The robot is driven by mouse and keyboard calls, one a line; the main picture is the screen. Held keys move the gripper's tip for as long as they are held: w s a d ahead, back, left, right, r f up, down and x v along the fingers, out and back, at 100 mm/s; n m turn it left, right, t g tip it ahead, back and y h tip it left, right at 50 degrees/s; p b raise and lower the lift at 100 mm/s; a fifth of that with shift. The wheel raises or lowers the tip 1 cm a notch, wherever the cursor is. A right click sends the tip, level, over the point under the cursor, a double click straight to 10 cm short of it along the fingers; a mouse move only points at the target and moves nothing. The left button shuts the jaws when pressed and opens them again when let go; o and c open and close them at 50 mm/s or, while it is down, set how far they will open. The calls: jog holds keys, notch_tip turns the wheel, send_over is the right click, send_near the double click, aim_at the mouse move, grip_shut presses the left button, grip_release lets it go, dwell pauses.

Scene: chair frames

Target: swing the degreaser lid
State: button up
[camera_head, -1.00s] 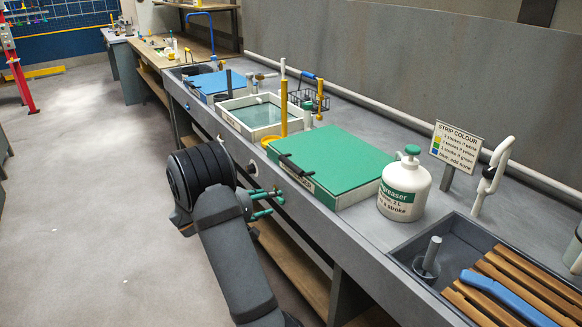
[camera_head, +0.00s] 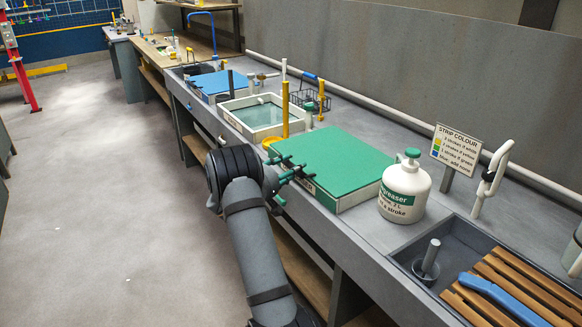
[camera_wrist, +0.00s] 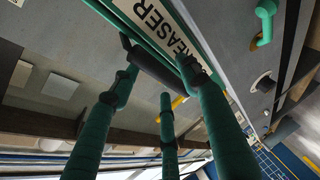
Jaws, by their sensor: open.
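The degreaser tank (camera_head: 357,198) is a pale box with a flat green lid (camera_head: 340,160), lying shut on the bench. The lid's dark handle is on the front edge and largely hidden behind my gripper in the head view. In the wrist view the handle (camera_wrist: 152,64) shows close to the fingertips, below the tank's label (camera_wrist: 165,25) reading "EASER". My gripper (camera_head: 286,170) has green fingers, is open, and is at the lid's front left edge. Its fingers (camera_wrist: 165,90) spread around the handle; I cannot tell whether they touch it.
A white degreaser pump bottle (camera_head: 404,193) stands right of the tank, with a strip colour sign (camera_head: 456,148) behind. A yellow post (camera_head: 285,110) and an open-topped glassy tank (camera_head: 262,114) are left of it. A sink with wooden slats (camera_head: 510,290) is at the right.

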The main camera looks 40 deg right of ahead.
jog(key=shift+d, duration=0.2)
jog(key=shift+c, duration=0.7)
grip_shut()
